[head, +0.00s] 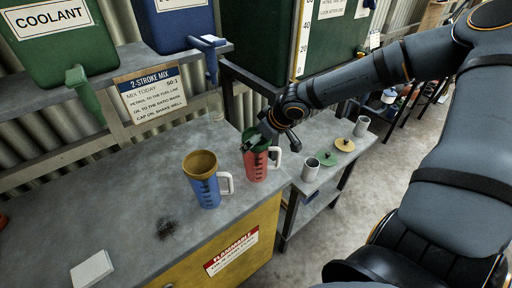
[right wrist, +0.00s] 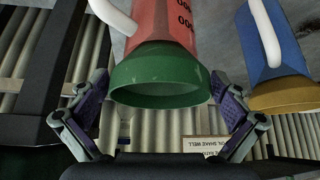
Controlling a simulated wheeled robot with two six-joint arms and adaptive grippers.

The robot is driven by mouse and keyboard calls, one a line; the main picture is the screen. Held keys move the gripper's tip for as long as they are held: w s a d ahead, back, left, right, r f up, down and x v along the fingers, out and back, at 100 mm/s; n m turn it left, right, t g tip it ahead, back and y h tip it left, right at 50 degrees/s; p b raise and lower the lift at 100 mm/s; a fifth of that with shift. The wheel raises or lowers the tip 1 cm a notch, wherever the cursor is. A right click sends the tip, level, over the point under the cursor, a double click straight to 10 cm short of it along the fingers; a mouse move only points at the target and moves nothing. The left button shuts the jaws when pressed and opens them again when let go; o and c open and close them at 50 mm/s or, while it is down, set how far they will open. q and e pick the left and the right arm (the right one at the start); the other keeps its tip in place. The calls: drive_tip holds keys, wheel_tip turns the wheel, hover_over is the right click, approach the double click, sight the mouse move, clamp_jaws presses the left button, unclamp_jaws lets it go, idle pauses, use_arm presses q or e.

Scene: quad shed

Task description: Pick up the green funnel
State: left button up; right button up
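The green funnel (head: 249,138) sits mouth up on a red measuring jug (head: 256,167) with a white handle, near the right end of the grey bench. My right gripper (head: 264,132) is above it and partly hides it in the head view. In the right wrist view the green funnel (right wrist: 158,82) lies between the two open fingers of my right gripper (right wrist: 160,108). A gap shows on each side, so the fingers appear apart from it. My left gripper is not in view.
A blue jug (head: 206,190) with a yellow-brown funnel (head: 200,163) stands left of the red jug. A white cup (head: 310,170) and small lids are on a lower shelf at right. A coolant container (head: 55,45) and sign (head: 152,95) are behind. The bench's front left is mostly clear.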

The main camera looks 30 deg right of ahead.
drive_tip(key=shift+s+r, duration=0.15)
drive_tip(key=shift+s, duration=0.1)
drive_tip(key=c, duration=0.5)
drive_tip(key=shift+w, duration=0.15)
drive_tip(key=c, duration=0.4)
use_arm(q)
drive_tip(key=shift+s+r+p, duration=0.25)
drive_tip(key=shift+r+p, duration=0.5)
use_arm(e)
wheel_tip(320, 180, up, 10)
drive_tip(key=shift+f, duration=0.1)
drive_tip(key=shift+c, duration=0.2)
